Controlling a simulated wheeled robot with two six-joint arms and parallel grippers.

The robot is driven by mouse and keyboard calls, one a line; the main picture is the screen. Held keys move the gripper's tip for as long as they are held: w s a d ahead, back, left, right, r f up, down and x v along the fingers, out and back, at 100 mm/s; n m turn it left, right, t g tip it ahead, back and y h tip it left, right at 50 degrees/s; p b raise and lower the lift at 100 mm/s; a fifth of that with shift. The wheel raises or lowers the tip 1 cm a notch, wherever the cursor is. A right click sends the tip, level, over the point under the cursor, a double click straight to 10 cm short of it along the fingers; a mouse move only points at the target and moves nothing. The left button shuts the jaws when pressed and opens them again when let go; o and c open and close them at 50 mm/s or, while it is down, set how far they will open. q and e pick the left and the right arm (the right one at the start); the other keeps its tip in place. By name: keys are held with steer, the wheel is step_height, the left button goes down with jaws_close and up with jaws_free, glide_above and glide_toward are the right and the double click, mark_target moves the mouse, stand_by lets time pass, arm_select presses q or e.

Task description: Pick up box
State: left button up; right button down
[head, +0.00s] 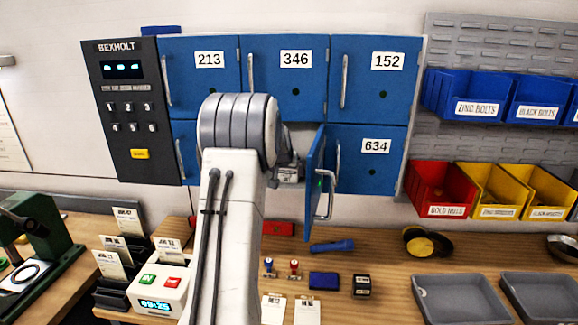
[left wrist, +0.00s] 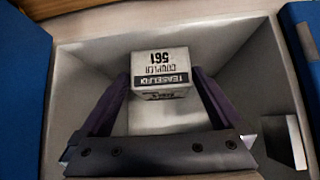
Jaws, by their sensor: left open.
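The box (left wrist: 160,68) is small and pale, with a dark label band and "COUPLER 561" reading upside down in the left wrist view. My left gripper (left wrist: 160,82) is open, with one dark purple finger on each side of the box. I cannot tell whether the fingers touch it. In the head view my left arm hides most of the compartment and gripper. My right gripper is in neither view.
The open blue door (head: 315,185) stands out just right of my left gripper. The compartment's grey wall (left wrist: 75,115) is close around it. Shut lockers with handles surround the opening. Below, the wooden bench (head: 385,295) holds stamps, a blue flashlight (head: 332,246) and grey trays (head: 460,300).

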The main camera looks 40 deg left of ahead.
arm_select(q)
steer(key=w+a+p, duration=0.2)
steer(key=w+p, duration=0.1)
steer(key=shift+w+r, duration=0.2)
steer(key=shift+w, duration=0.05)
steer(key=shift+w+a+f+p, duration=0.2)
steer(key=shift+w+p, duration=0.05)
steer(key=shift+p, duration=0.1)
steer(key=shift+w+f, duration=0.2)
steer(key=shift+f, duration=0.2)
steer(key=c, duration=1.2)
steer(key=shift+c, duration=0.9)
steer(key=shift+r, duration=0.1)
